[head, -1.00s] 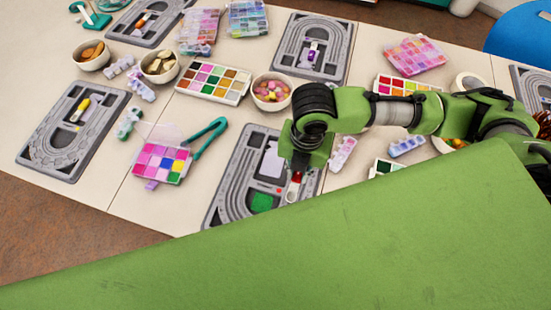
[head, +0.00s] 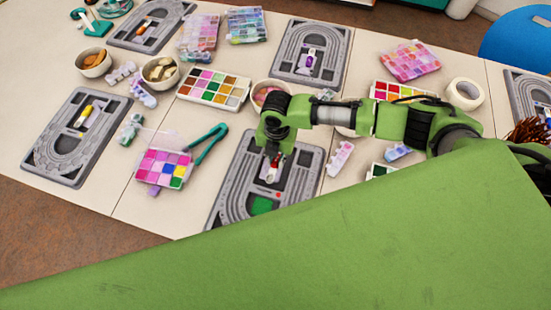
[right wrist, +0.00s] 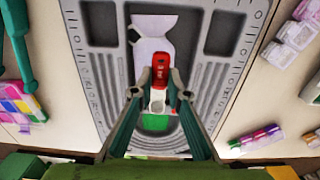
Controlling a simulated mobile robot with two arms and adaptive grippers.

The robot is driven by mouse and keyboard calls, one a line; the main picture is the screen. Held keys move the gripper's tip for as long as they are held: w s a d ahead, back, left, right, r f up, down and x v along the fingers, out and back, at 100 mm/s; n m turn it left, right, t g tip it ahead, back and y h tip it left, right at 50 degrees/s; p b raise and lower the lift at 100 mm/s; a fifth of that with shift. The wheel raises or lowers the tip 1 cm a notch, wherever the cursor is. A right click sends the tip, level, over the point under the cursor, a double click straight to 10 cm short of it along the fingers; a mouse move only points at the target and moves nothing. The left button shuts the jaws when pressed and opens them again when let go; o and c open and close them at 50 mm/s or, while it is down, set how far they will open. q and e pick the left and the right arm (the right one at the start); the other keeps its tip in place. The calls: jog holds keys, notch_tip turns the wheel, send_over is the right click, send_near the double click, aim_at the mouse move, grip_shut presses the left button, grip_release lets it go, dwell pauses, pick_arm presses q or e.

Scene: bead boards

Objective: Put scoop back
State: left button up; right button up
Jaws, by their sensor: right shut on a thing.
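My right gripper (head: 272,163) is over the grey bead board (head: 236,190) in the middle of the table. It is shut on the scoop, whose red part (right wrist: 160,70) shows between the fingers in the right wrist view, with a small pale end below it. A white-lilac piece (right wrist: 150,35) lies in the board's middle recess, partly behind the scoop. A green patch (head: 261,204) lies lower in that recess. I cannot tell whether the scoop touches the board. The left gripper is not in view.
A pink bead box (head: 163,170) and teal tweezers (head: 206,143) lie left of the board. A bead bowl (head: 262,88) stands just behind my arm, and a lilac bead strip (head: 340,158) lies to the right. Other boards (head: 40,150) and palettes (head: 213,88) crowd the table.

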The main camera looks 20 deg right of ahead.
aim_at(276, 162)
jog(key=shift+f, duration=0.5)
jog(key=shift+f, duration=0.1)
jog(key=shift+f+b, duration=0.35)
jog(key=shift+f, duration=0.2)
jog(key=o, duration=0.8)
jog(key=shift+o, duration=0.2)
jog(key=shift+r, duration=0.1)
jog(key=shift+r, duration=0.25)
notch_tip(276, 162, up, 13)
jog(key=shift+f+b, duration=0.15)
jog(key=shift+b, duration=0.25)
